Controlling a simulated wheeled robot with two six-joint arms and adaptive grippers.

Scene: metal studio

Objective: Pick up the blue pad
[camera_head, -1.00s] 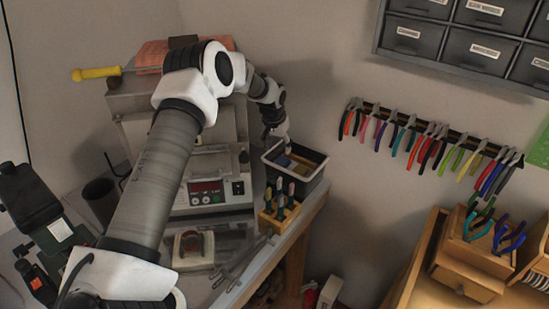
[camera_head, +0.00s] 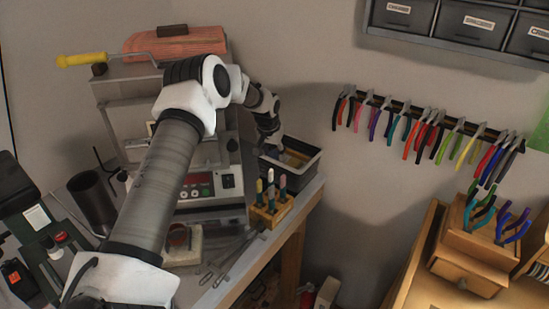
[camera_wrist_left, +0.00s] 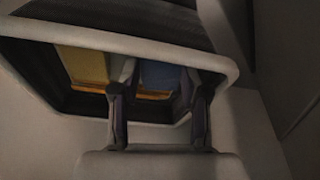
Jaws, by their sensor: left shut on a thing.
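The blue pad (camera_wrist_left: 160,74) shows in the left wrist view inside a dark bin with a pale rim (camera_wrist_left: 150,42). My left gripper (camera_wrist_left: 158,92) is shut on it, one finger on each side. A yellow pad (camera_wrist_left: 84,66) lies in the bin to the left of the blue one. In the head view my left gripper (camera_head: 268,138) is small and dark, at the left side of the black bin (camera_head: 304,174). The blue pad cannot be made out clearly there. My right gripper is in neither view.
A wooden holder with several tools (camera_head: 270,214) stands in front of the bin. A machine with a red display (camera_head: 205,188) is left of it. Pliers hang on a wall rack (camera_head: 420,115). A wooden plier stand (camera_head: 470,245) is at the right.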

